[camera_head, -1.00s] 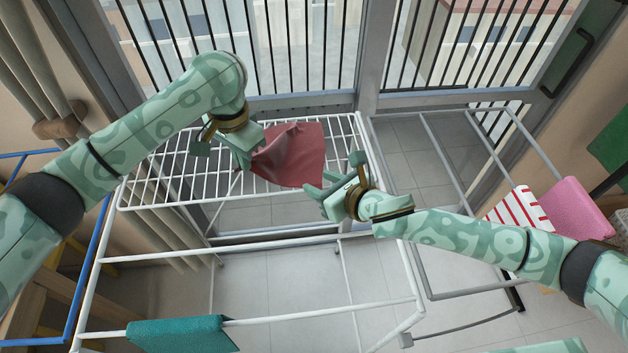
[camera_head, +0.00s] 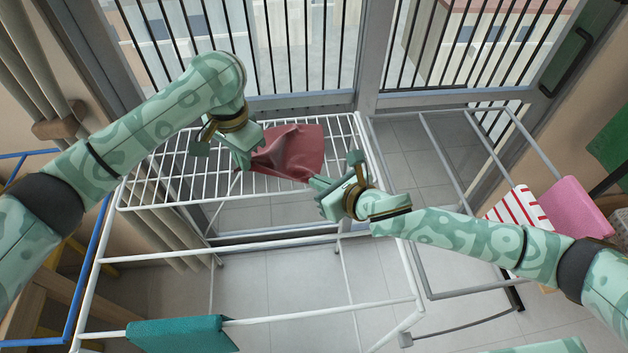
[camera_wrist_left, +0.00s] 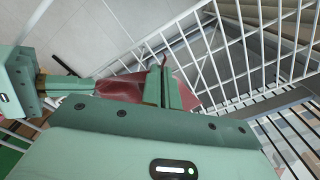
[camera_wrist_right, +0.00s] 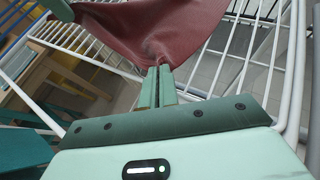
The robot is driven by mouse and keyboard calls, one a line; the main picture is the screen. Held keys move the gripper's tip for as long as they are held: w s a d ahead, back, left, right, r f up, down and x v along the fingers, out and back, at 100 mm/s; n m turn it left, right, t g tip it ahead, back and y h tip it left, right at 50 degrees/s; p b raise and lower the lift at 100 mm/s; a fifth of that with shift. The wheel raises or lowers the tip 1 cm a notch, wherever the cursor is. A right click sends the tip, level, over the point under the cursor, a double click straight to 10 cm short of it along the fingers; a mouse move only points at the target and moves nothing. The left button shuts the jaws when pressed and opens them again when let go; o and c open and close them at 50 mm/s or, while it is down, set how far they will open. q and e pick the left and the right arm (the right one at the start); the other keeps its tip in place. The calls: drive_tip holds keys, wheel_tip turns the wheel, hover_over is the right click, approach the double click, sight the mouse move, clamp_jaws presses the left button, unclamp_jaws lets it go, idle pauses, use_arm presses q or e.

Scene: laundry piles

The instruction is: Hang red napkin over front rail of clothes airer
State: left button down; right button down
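The red napkin (camera_head: 297,150) is stretched between my two grippers, above the wire shelf at the back of the white airer. My left gripper (camera_head: 247,157) is shut on its left part; the left wrist view shows the cloth (camera_wrist_left: 122,88) beside the closed fingers. My right gripper (camera_head: 318,183) is shut on its near right corner; in the right wrist view the cloth (camera_wrist_right: 150,28) puckers at the fingertips. The airer's white front rail (camera_head: 300,316) runs across the bottom of the head view, well in front of both grippers.
A teal cloth (camera_head: 180,334) hangs over the left part of the front rail. Right of it the rail is bare. A grey rack at the right carries a striped cloth (camera_head: 518,218) and a pink cloth (camera_head: 575,207). A blue frame (camera_head: 88,265) stands at the left.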

wheel_tip(320, 180, up, 5)
drive_tip(key=shift+f, duration=0.1)
idle(0.3)
